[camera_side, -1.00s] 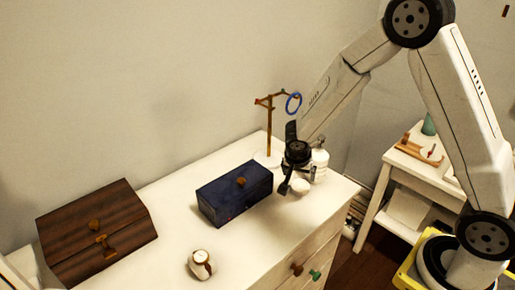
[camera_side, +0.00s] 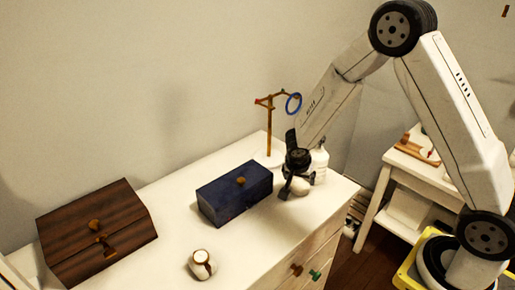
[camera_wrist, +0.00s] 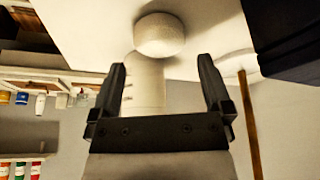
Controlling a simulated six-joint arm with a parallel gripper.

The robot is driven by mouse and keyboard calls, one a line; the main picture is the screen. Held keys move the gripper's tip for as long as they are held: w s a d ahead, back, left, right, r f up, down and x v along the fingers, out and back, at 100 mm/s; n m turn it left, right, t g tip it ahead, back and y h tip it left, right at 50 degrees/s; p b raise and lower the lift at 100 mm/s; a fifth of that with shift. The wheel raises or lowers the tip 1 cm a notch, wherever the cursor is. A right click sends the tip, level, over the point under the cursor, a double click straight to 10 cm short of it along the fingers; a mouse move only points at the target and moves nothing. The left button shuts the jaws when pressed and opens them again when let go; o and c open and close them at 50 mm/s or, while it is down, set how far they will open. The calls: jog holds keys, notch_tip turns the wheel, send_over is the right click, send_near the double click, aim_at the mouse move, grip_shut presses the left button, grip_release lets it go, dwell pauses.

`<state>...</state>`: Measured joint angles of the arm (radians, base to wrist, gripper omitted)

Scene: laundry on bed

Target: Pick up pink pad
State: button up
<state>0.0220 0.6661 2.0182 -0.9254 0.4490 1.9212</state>
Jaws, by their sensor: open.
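A pale round pad (camera_side: 300,187) sits on the white dresser near its right end; it looks off-white, and pink is hard to make out. It also shows in the wrist view (camera_wrist: 160,36) at the top, ahead of the fingertips. My gripper (camera_side: 296,190) is at the pad in the side view and partly hides it. In the wrist view my gripper (camera_wrist: 161,64) has its two fingers spread wide with the pad beyond the gap, not clamped. I cannot tell whether a finger touches it.
A white bottle (camera_side: 320,165) stands close behind the pad. A blue box (camera_side: 235,193) is to the left, and a stand (camera_side: 269,130) with a blue ring is behind. A brown chest (camera_side: 85,230) and a small watch-like item (camera_side: 202,264) lie farther left.

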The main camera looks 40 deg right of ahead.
aim_at(300, 185)
jog(key=shift+x, duration=2.45)
jog(key=c, duration=1.1)
jog(key=shift+r, duration=0.2)
jog(key=shift+r, duration=0.5)
jog(key=s+a, duration=0.6)
jog(key=a, duration=0.7)
jog(key=s+a, duration=0.6)
jog(key=a, duration=0.8)
jog(key=s+a, duration=0.6)
jog(key=a, duration=0.8)
jog(key=shift+s+r, duration=0.1)
jog(key=shift+s, duration=0.05)
